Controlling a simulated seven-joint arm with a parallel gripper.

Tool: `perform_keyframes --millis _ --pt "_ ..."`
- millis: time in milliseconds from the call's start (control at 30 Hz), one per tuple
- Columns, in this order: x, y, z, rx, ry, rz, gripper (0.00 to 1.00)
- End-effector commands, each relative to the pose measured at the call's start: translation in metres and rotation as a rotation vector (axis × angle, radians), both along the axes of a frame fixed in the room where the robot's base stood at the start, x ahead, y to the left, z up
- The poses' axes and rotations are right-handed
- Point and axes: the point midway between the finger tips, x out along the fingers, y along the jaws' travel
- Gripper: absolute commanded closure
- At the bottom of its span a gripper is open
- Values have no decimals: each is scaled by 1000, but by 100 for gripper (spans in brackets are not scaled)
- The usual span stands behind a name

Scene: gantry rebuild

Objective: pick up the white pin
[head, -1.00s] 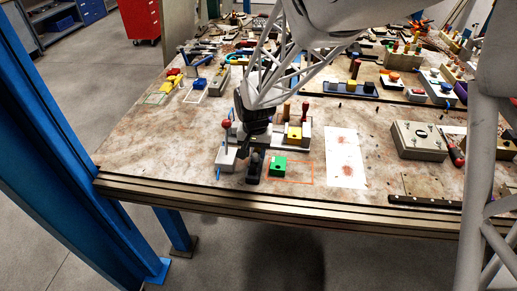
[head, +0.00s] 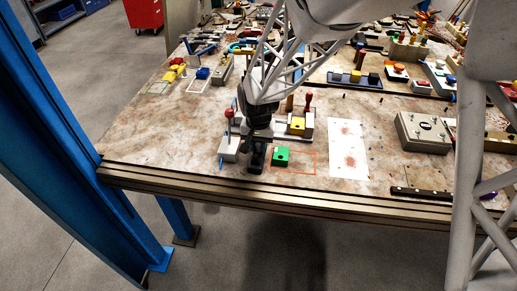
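I cannot make out a white pin in the head view; it may be too small or hidden behind my gripper and arm. My gripper (head: 257,151) is dark and points down at the front of the workbench (head: 150,135), just left of a green block (head: 282,156). Its fingertips merge with a dark shape low on the bench, so I cannot tell whether they are open or shut, or touching anything. A grey block (head: 230,148) stands just left of the gripper. Behind it is a fixture with a yellow block (head: 297,126).
Red-topped handles (head: 229,113) stand close around my gripper. A white sheet (head: 347,150) lies to the right, with a grey box (head: 423,131) beyond it. The bench's front rail (head: 300,202) is close. The bench's left part is mostly clear.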

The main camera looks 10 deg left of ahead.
Motion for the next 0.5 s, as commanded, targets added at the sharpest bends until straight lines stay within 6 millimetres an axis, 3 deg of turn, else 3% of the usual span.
perform_keyframes --millis 267,500 --pt "0 0 3 0 0 0 100" --pt "0 0 17 1 -2 0 100"
